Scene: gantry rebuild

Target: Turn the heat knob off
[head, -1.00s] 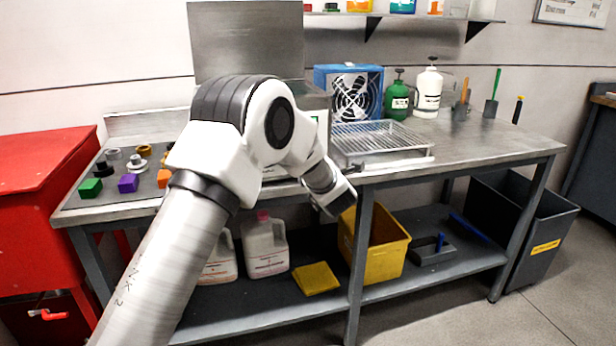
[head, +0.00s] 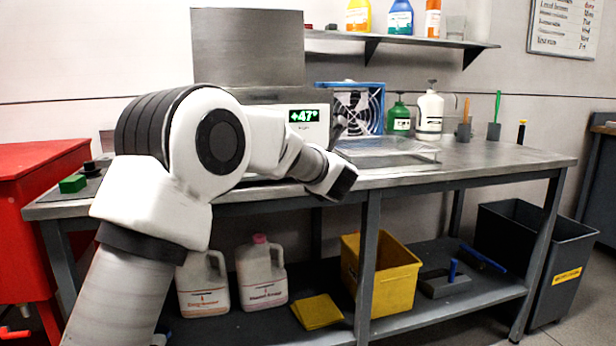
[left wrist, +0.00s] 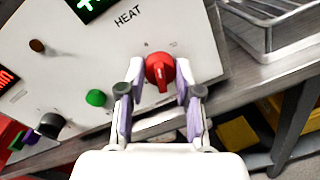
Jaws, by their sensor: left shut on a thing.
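The red heat knob (left wrist: 160,72) sits on the white control panel (left wrist: 65,75) below the word HEAT, in the left wrist view. My left gripper (left wrist: 160,78) is shut on the knob, one finger on each side. The knob's ridge stands roughly upright in that view, between small marks too small to read. A green-lit display (left wrist: 88,4) is cut off at the top edge. In the head view the display (head: 304,115) reads +47°. There my left arm hides the knob and most of the panel. My right gripper is not in view.
A green button (left wrist: 96,98), a brown button (left wrist: 37,45) and a black knob (left wrist: 51,124) are on the same panel. A wire rack (head: 385,152) stands right of the unit, with a blue-framed fan (head: 352,106) behind. A red cabinet (head: 35,190) stands left.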

